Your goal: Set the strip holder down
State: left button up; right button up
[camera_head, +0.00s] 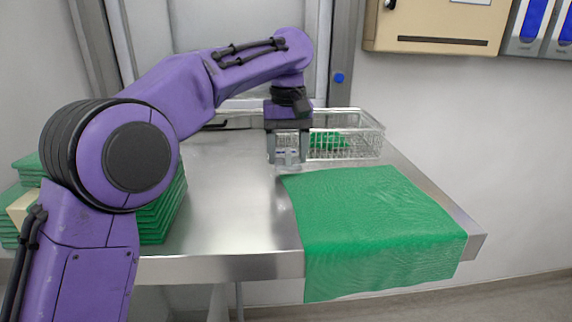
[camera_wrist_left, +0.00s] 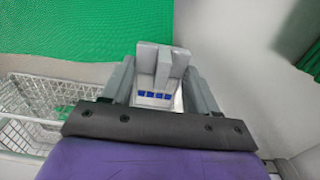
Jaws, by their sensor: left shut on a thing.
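My left gripper (camera_head: 288,152) points down over the steel table, behind the green cloth's back left corner and beside the wire basket. It is shut on the strip holder (camera_head: 288,163), a small pale grey piece low between the fingers. In the left wrist view the strip holder (camera_wrist_left: 160,68) shows grey upright parts and a row of blue marks between the fingers of the left gripper (camera_wrist_left: 163,85). Its base is close to the tabletop; I cannot tell whether it touches. My right gripper is not in view.
A wire basket (camera_head: 362,118) with something green inside stands right of the gripper. A green cloth (camera_head: 375,225) covers the table's right front and hangs over its edge. Green stacked cloths (camera_head: 165,212) lie at left. The steel table (camera_head: 235,215) is bare between.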

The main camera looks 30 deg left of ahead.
pick_arm(q)
notch_tip(320, 180, down, 3)
jog(key=shift+r+b, duration=0.15)
jog(key=shift+b, duration=0.3)
jog(key=shift+w+f, duration=0.2)
jog(key=shift+f, duration=0.05)
jog(key=shift+w+a, duration=0.1)
jog(key=shift+w, duration=0.05)
jog(key=shift+c, duration=0.5)
jog(key=shift+s, duration=0.25)
jog(key=o, duration=1.3)
jog(key=shift+w+f, duration=0.1)
jog(key=shift+f, duration=0.05)
jog(key=shift+c, duration=0.2)
